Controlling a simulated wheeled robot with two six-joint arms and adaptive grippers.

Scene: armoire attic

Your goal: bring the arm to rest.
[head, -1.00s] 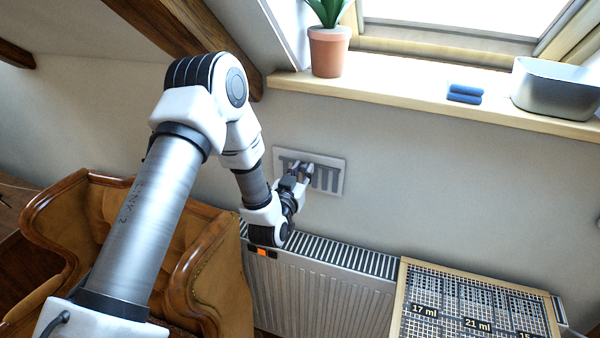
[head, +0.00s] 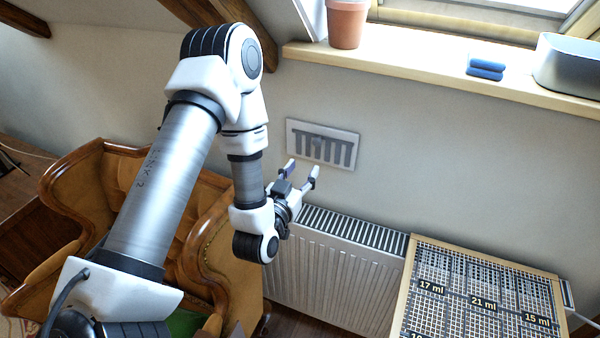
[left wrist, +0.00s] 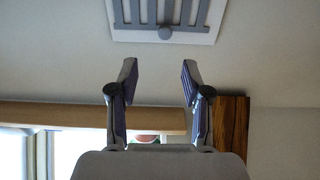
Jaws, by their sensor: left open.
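My left gripper (head: 302,172) is open and empty. In the head view it stands in front of the wall, just below and left of a white wall vent (head: 322,145) with grey slats and a small round knob. In the left wrist view both fingers (left wrist: 157,85) are spread with nothing between them. The vent (left wrist: 205,12) shows there at the top edge, apart from the fingertips. My right gripper is in neither view.
A radiator (head: 325,280) stands below my left gripper. A wood-framed grid rack (head: 408,290) with millilitre labels is at right. A brown leather armchair (head: 85,185) is at left. The windowsill (head: 420,70) holds a terracotta pot (head: 347,24), blue items (head: 485,67) and a grey metal tub (head: 568,65).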

